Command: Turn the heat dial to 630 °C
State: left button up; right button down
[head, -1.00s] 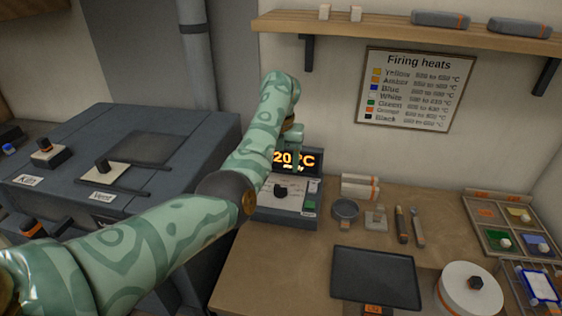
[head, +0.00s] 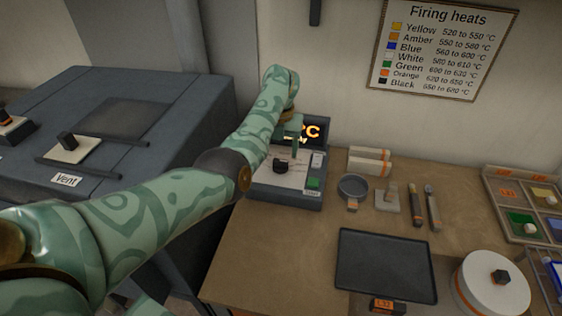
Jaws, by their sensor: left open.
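The heat control box (head: 285,190) stands at the back left of the bench. Its dark heat dial (head: 281,166) sits on the sloped top panel. The orange display (head: 310,131) is mostly hidden behind my left arm and gripper; only its right end, with a "C", shows. My left gripper (head: 293,148) hangs fingers down just above and behind the dial, in front of the display. It is open and looks apart from the dial. A green button (head: 314,183) is at the panel's right. My right gripper is out of view.
The Firing heats chart (head: 437,48) hangs on the wall. A dark tray (head: 386,265), a white round lidded pot (head: 492,284), a small round dish (head: 352,187) and tools (head: 415,205) lie on the bench. The kiln (head: 120,125) with its Vent lever (head: 68,143) stands left.

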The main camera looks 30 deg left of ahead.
aim_at(281, 161)
pick_arm(q)
notch_tip(281, 161, down, 3)
jog(key=shift+s+b, duration=0.1)
jog(key=shift+b, duration=0.3)
jog(key=shift+f, duration=0.4)
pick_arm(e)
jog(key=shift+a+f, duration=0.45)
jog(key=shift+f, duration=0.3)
pick_arm(q)
jog(key=c, duration=1)
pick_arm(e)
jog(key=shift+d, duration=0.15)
